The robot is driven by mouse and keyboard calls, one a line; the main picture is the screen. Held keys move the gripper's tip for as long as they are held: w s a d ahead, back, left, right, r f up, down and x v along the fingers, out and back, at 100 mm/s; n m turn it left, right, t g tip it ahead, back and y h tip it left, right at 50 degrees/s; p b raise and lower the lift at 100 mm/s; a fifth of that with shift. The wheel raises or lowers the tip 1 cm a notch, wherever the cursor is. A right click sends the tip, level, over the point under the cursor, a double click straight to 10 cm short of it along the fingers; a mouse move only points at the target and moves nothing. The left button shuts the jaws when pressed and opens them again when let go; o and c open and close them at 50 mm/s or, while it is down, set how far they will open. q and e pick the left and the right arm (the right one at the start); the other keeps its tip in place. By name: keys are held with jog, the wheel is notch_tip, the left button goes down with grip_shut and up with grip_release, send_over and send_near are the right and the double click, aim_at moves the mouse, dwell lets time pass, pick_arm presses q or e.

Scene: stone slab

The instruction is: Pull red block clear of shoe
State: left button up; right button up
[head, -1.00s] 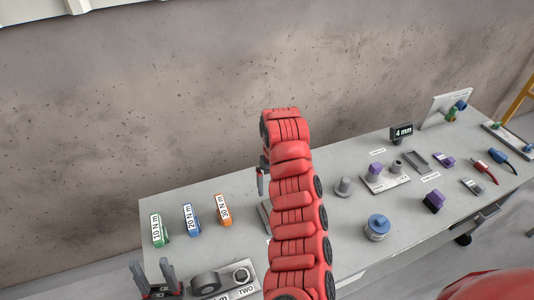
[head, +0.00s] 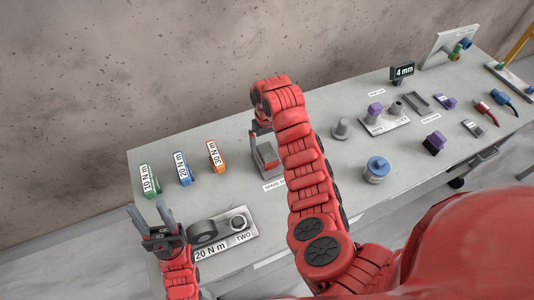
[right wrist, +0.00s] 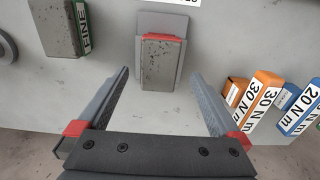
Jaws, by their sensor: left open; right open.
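The red block (right wrist: 162,65) shows a speckled grey face with a red edge in the right wrist view. It sits against the grey shoe (right wrist: 160,20), whose plate extends beyond it. The shoe (head: 262,168) also shows in the head view, partly hidden by my right arm. My right gripper (right wrist: 160,76) is open; its fingers are either side of the block's near part, with gaps on both sides. In the head view the right gripper is mostly hidden behind its arm. My left gripper (head: 150,210) is open and empty at the bench's near left.
A speckled block marked FINE (right wrist: 55,28) lies left in the wrist view. A blue-topped can (head: 377,170) stands right.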

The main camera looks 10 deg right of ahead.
aim_at(269, 154)
notch_tip(269, 154, down, 4)
jog(key=shift+r+p, duration=0.2)
jog(key=shift+p, duration=0.35)
jog(key=shift+f, duration=0.35)
jog(key=shift+c, duration=0.2)
grip_shut()
jog(key=shift+s+d+r+p, duration=0.1)
jog(key=shift+s+d+p, duration=0.1)
jog(key=shift+s+p, duration=0.65)
jog(key=shift+s+d+p, duration=0.15)
jog(key=shift+s+p, duration=0.6)
jog(key=shift+p, duration=0.35)
jog(key=shift+s+d+p, duration=0.15)
jog(key=shift+s+p, duration=0.55)
jog(key=shift+p, duration=0.4)
jog(key=shift+s+d+p, duration=0.15)
jog(key=shift+s+p, duration=0.4)
jog(key=shift+s, duration=0.05)
jog(key=shift+s+d+p, duration=0.2)
jog(key=shift+s+p, duration=0.5)
jog(key=shift+s, duration=0.7)
